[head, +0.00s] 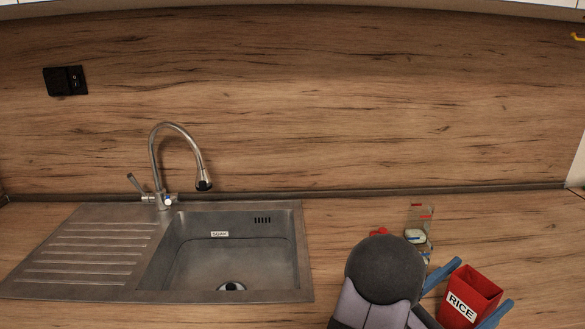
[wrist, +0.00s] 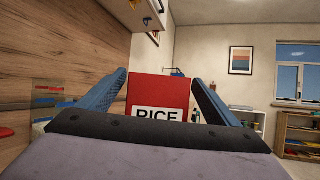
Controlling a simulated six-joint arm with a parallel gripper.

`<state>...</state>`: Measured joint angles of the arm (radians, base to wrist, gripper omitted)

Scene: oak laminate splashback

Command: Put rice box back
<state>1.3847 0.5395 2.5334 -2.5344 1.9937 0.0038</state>
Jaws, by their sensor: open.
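The red rice box (head: 481,283) stands at the lower right of the head view, with a white RICE label on the side facing my gripper. In the wrist view the rice box (wrist: 158,90) is straight ahead, its label partly hidden by my gripper's dark edge. My gripper (head: 483,284) is open, with one blue finger on each side of the box. The fingers also flank it in the wrist view (wrist: 160,77). I cannot tell whether either finger touches the box. Its base is hidden.
A grey sink (head: 300,255) with a curved tap (head: 153,155) is on the left. Small items, including a clear container (head: 419,216), stand behind my arm. A wall cabinet (wrist: 135,12) hangs overhead in the wrist view. Counter right of the box looks clear.

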